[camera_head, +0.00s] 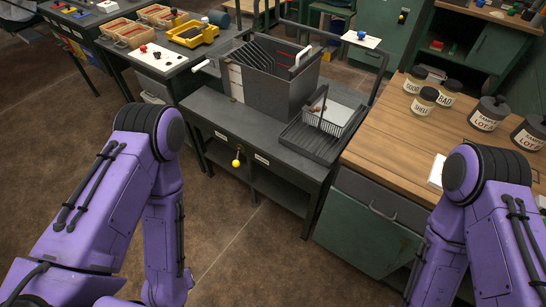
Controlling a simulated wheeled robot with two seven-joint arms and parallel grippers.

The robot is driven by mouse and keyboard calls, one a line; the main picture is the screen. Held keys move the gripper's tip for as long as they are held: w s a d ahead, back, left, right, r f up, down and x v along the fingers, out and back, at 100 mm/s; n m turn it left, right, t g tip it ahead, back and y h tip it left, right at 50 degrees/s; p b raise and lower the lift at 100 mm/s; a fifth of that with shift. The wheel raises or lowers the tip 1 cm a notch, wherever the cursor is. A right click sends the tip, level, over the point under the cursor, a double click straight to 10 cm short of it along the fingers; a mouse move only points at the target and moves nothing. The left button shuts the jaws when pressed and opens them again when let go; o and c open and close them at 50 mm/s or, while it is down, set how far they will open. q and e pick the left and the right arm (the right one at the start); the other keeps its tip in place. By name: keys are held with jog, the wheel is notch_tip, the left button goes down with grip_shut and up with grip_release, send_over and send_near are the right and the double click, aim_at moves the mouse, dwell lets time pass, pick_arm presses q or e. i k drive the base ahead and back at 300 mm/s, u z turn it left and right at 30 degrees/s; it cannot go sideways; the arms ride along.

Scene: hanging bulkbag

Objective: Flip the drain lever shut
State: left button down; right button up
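A small lever with a yellow ball knob (236,163) hangs from the front edge of the dark grey bench in the middle; it looks like the drain lever, but I cannot tell whether it stands open or shut. A grey open-topped tank (283,95) with dark slanted slats stands on that bench (215,108). A white-tipped handle (201,65) sticks out from the tank's left side. My two purple arms come in at the lower left and lower right, both bent downward. Neither gripper is in view, and both arms are apart from the lever.
A wire basket (328,117) sits in a dark tray right of the tank. The wooden counter (408,133) at right holds several labelled jars. A left bench carries a yellow tray (194,33) and a white panel (157,60). Brown floor (232,225) before the bench is clear.

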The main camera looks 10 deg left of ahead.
aim_at(237, 163)
jog(key=z, duration=0.1)
jog(key=i, duration=0.85)
